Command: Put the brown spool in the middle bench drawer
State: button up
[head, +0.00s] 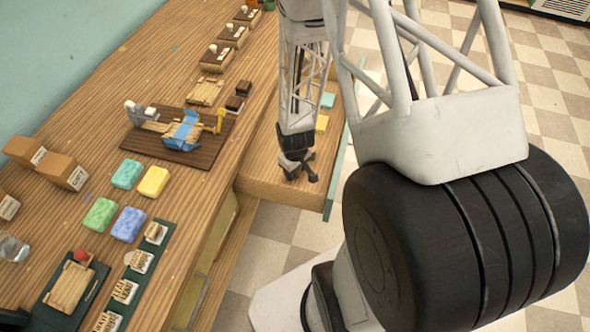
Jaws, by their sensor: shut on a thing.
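My gripper (298,172) is small and black at the end of my white lattice arm. It points down over the pulled-out wooden drawer (262,172), which has a green front edge on its right. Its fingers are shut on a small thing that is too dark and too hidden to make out. I cannot tell whether the gripper touches the drawer floor. I cannot pick out the brown spool anywhere for certain.
The wooden bench (75,120) holds several coloured soap bars (127,174), brown boxes (63,171), and a dark board (150,143) with a blue-wrapped piece. Labelled blocks (125,291) line its front edge. Checkered floor (265,245) lies below. My arm fills much of the right.

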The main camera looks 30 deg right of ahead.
jog(key=shift+f, duration=0.35)
jog(key=o, duration=0.9)
jog(key=shift+f, duration=0.1)
jog(key=shift+r, duration=6.15)
jog(key=shift+r, duration=0.1)
